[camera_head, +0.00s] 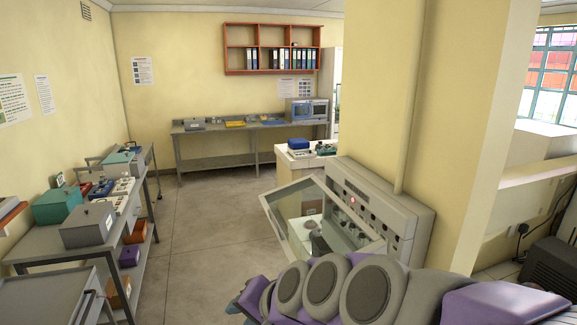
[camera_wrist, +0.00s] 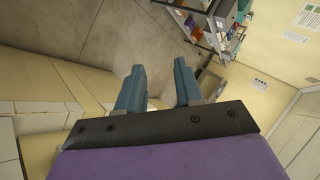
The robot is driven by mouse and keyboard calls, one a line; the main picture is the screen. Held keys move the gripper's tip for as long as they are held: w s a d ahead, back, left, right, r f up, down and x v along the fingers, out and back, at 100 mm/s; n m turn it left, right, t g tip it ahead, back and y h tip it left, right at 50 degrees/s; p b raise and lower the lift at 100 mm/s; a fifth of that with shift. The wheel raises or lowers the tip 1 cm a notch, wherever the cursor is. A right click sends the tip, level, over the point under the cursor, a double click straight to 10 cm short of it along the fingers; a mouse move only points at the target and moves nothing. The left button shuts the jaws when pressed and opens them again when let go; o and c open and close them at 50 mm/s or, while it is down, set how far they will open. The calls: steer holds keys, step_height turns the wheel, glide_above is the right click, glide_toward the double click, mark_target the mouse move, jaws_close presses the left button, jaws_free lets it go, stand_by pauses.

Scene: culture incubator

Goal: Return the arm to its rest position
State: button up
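My gripper (camera_wrist: 160,85) shows in the wrist view with its two blue-grey fingers apart and nothing between them. The wrist view is tilted, with floor, wall and shelving beyond the fingers. In the head view my purple and grey arm lies across the bottom right, in front of the incubator (camera_head: 378,207). The arm hides the incubator's lower part. The incubator's framed glass door (camera_head: 286,222) stands out to the left of its panel. A small dark item shows behind the glass; I cannot tell what it is.
A yellow pillar (camera_head: 455,130) rises behind the incubator. A grey cart (camera_head: 75,248) with boxes stands on the left. A long bench (camera_head: 215,131) stands at the back, below an orange wall shelf (camera_head: 272,49). The middle floor (camera_head: 205,225) is clear.

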steer(key=s+d+f+n+g+h+b, duration=0.2)
steer(key=s+d+f+g+h, duration=0.1)
steer(key=s+d+f, duration=0.5)
steer(key=s+d+f+n+g+h+b, duration=0.2)
steer(key=s+d+f, duration=0.6)
steer(key=s+d, duration=0.6)
steer(key=s+g+h+b, duration=0.1)
steer(key=s+g+h, duration=0.1)
steer(key=shift+s+f, duration=0.15)
steer(key=shift+s, duration=0.2)
steer(key=shift+a, duration=0.1)
